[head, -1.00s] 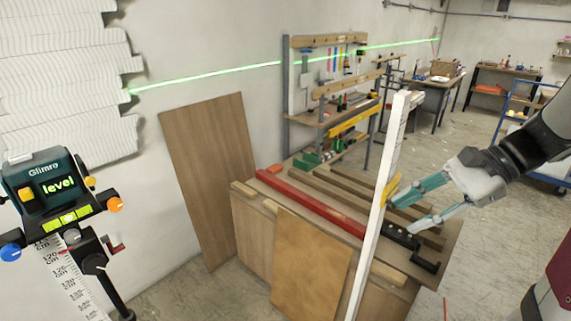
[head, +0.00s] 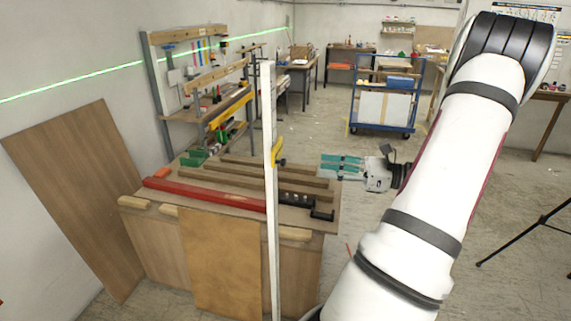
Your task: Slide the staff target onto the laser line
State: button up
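The white staff (head: 270,215) stands upright in front of the workbench. Its yellow target (head: 277,150) sits on the staff's right side, below the staff's top end. The green laser line (head: 70,82) runs along the left wall, rising to the right toward the far corner. In the picture the target is lower than the line. My gripper (head: 322,166) is to the right of the target, apart from it, with its teal fingers pointing left. The fingers look parted, with nothing between them. The laser level is not in view now.
A workbench (head: 225,208) with a red beam (head: 205,194), wooden strips and a black clamp stands behind the staff. A plywood board (head: 75,195) leans on the left wall. A blue cart (head: 385,100) and tables stand farther back. The floor right of the bench is open.

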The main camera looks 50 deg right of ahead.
aim_at(285, 162)
jog(key=x, duration=1)
jog(key=shift+w+a, duration=0.15)
jog(key=shift+w, duration=0.1)
jog(key=shift+c, duration=0.2)
grip_shut()
